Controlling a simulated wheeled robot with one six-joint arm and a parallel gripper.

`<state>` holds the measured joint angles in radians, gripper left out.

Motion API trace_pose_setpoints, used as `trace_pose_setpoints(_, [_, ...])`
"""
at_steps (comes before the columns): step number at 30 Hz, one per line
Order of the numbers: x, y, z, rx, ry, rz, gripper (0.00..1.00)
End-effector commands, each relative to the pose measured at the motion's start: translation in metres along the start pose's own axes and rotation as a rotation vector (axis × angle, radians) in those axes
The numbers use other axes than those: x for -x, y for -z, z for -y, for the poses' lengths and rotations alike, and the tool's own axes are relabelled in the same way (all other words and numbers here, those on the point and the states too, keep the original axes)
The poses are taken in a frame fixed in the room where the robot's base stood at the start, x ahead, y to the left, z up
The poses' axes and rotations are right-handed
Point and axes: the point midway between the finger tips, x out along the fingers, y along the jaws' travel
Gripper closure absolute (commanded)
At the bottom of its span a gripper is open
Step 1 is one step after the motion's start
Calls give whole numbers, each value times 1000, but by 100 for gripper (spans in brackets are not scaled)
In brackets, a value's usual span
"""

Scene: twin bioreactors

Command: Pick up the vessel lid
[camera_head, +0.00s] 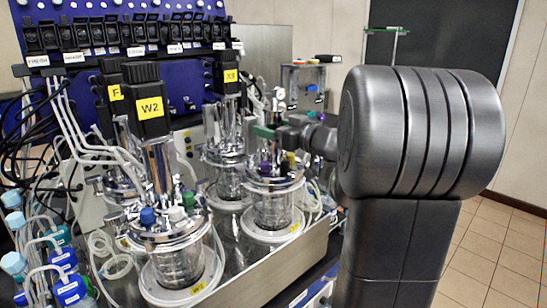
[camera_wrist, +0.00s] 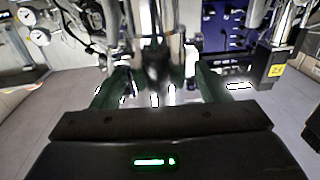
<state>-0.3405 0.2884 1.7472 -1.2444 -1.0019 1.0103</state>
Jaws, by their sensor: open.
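Several glass vessels with round metal lids stand in the bioreactor tray. One lid (camera_head: 272,183) is on the right vessel, with small coloured caps on it. Other lids are on the front left vessel (camera_head: 175,267), marked W2, and on the back vessel. My gripper (camera_head: 262,131) is above the right vessel's lid, at the upright metal fittings. In the wrist view, its two greenish fingers (camera_wrist: 160,88) are apart on either side of a shiny metal post. A gap shows between post and fingers. The lid itself is not clear in the wrist view, and contact cannot be told.
Black motor heads with yellow labels, such as W2 (camera_head: 150,108), rise close by on the left. Tubes and blue-capped bottles (camera_head: 68,290) crowd the left side. A blue control rack (camera_head: 130,45) stands behind. Tiled floor (camera_head: 490,250) is free at the right.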

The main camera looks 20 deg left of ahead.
Motion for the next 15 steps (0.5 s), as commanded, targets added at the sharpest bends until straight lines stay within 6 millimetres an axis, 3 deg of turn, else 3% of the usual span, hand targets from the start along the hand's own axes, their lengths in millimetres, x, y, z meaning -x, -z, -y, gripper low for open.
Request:
trace_pose_setpoints(2, [0,0,0,0,0,0,32])
trace_pose_setpoints(12, [0,0,0,1,0,0,97])
trace_pose_setpoints(15, [0,0,0,1,0,0,100])
